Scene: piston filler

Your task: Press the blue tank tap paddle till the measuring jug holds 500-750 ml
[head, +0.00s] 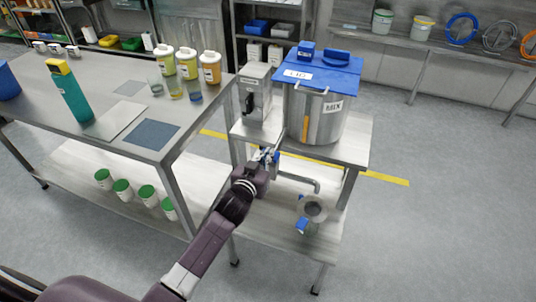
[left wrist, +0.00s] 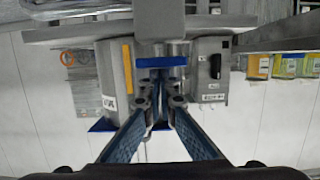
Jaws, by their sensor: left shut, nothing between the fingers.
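The steel mixing tank (head: 318,112), labelled MIX, stands on a steel bench under a blue lid (head: 325,70). In the left wrist view a blue bar (left wrist: 160,61), which looks like the tap paddle, lies just beyond my left fingertips; contact cannot be told. My left gripper (head: 268,157) is shut and empty, low in front of the tank; it also shows in the left wrist view (left wrist: 160,103). A round grey-rimmed vessel (head: 314,207) with a blue part stands below the bent pipe; I cannot tell if it is the measuring jug. No liquid level is readable. My right gripper is out of view.
A grey box unit (head: 257,92) stands left of the tank. The left table (head: 100,125) holds a teal bottle (head: 70,92), several yellow-toned bottles and small beakers. Green-lidded jars (head: 123,188) stand on its lower shelf. The floor at the right is clear.

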